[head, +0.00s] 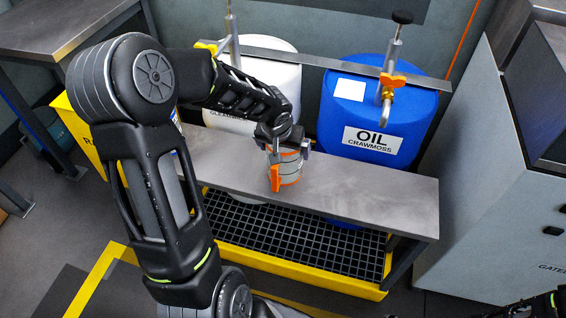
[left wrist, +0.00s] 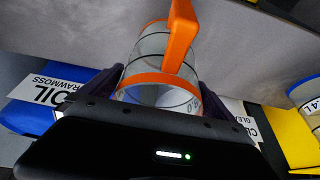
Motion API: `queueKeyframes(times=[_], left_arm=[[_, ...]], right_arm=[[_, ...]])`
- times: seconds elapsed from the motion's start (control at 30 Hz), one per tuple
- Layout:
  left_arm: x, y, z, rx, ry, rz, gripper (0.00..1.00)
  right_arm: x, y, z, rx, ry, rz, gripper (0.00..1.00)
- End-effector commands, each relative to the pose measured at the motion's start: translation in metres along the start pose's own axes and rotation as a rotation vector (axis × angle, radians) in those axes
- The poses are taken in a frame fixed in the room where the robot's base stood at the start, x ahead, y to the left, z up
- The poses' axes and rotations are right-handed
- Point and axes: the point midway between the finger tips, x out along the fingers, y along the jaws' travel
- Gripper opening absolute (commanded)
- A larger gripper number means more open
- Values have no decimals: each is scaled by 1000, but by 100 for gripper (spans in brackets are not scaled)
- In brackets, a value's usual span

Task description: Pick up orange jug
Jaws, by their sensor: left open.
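The orange jug (head: 289,171) is a clear measuring jug with orange bands and an orange handle. It stands upright on the grey bench shelf (head: 370,195) in front of the drums. My left gripper (head: 284,143) is over the top of the jug, with its fingers open on either side of it. In the left wrist view the jug (left wrist: 155,70) lies between the two dark fingers, its handle pointing away to the top. Whether the fingers touch the jug is not clear.
A blue oil drum (head: 375,115) and a white drum (head: 275,75) with taps stand behind the shelf. A yellow spill tray with black grating (head: 300,240) is below. A grey cabinet (head: 490,200) stands at right. The shelf right of the jug is clear.

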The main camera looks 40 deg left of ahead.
Motion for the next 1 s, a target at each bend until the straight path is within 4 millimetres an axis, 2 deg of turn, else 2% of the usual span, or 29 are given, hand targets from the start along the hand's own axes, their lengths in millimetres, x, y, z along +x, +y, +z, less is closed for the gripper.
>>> queueKeyframes(times=[0.57,1.0], left_arm=[[0,0,-1,0,1,0,100],[0,0,-1,0,1,0,64]], right_arm=[[0,0,0,0,0,0,36],[0,0,0,0,0,0,36]])
